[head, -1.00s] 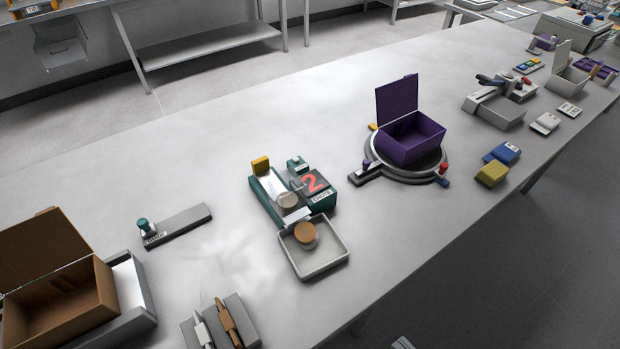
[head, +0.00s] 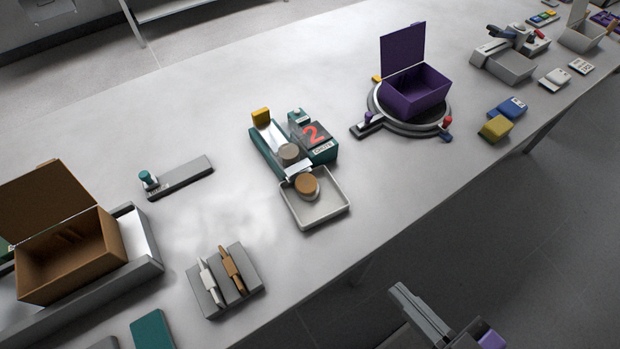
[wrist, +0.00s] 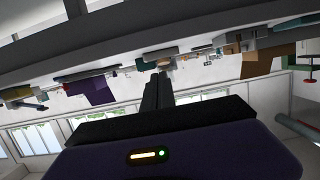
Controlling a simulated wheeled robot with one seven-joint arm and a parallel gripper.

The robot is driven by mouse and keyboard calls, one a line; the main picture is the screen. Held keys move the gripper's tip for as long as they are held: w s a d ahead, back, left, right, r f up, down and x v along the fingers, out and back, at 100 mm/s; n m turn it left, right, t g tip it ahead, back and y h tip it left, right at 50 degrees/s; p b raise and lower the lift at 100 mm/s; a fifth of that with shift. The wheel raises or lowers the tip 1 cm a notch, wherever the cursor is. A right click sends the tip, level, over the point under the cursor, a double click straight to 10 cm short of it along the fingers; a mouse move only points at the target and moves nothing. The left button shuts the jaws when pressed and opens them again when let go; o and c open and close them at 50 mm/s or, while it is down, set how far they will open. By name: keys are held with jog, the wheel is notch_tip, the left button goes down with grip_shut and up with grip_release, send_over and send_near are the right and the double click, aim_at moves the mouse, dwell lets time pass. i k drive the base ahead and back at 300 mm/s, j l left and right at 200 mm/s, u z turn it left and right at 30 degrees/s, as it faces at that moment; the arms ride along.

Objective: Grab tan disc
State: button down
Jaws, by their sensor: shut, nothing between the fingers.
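The tan disc (head: 307,184) lies in the far end of a shallow white tray (head: 322,217), at the foot of a teal chute (head: 262,150). A paler round piece shows just under its edge. A grey-brown disc (head: 289,152) sits higher on the chute. My gripper shows in the wrist view (wrist: 158,88) with its dark fingers together and nothing between them. In the head view a grey part of my arm shows at the bottom right, off the table's front edge and well apart from the tray. The wrist view is upside down and the disc is too small to make out there.
A dark block marked 2 (head: 317,138) adjoins the chute. A purple open box (head: 415,92) stands on a round turntable behind right. Bare table lies around the tray.

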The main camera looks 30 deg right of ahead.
aim_at(305, 184)
jog(key=j+z, duration=0.1)
jog(key=z, duration=1.3)
jog(key=k+j+z, duration=0.25)
jog(key=k+j, duration=0.35)
jog(key=k, duration=0.1)
